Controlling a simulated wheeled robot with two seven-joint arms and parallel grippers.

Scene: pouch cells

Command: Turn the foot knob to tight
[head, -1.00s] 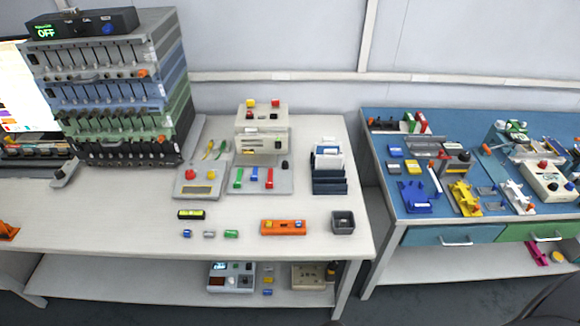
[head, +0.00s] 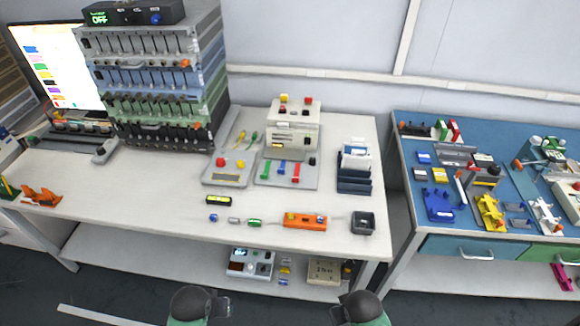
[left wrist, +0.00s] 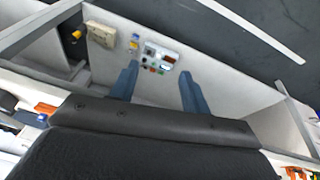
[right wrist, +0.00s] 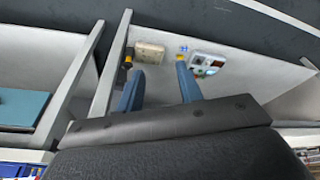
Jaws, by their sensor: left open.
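No knob in these frames can be surely told as the foot knob. A small dark and yellow knob-like part (head: 347,268) sits by the right leg of the white table, at the lower shelf. It also shows in the left wrist view (left wrist: 77,35) and the right wrist view (right wrist: 127,60); its setting is too small to read. My left gripper (left wrist: 158,75) is open and empty, its blue fingers apart in front of the lower shelf. My right gripper (right wrist: 160,70) is also open and empty, facing the same shelf. Neither gripper touches anything.
The white table (head: 130,200) carries a cell rack (head: 150,80), an orange holder (head: 305,220) and a grey bin (head: 363,222). Its lower shelf (head: 150,255) holds a white device (head: 250,262) and a beige box (head: 323,269). A blue workbench (head: 411,160) stands right. Floor in front is clear.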

